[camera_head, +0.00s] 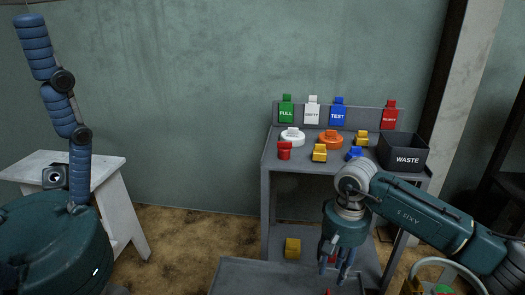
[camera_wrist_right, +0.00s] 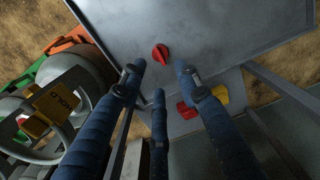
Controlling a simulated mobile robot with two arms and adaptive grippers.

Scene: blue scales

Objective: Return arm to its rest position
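My right arm (camera_head: 430,220) reaches in from the right in the head view, in front of the grey workbench. My right gripper (camera_head: 338,270) points down over a lower grey surface. In the right wrist view its blue fingers (camera_wrist_right: 160,75) are spread, with nothing between them. A red knob-like piece (camera_wrist_right: 161,54) lies on a grey panel beyond the fingertips, apart from them. My left gripper (camera_head: 65,110) is close to the head camera at the left edge; one blue finger points up from its teal body, and the other fingers are not clear.
The grey workbench (camera_head: 268,155) carries colored weights, label cards and a black WASTE bin (camera_head: 404,152). A yellow block (camera_head: 293,248) is on its lower shelf. A white stool (camera_head: 110,180) stands at left. A round-rimmed container (camera_head: 445,265) is near my right arm.

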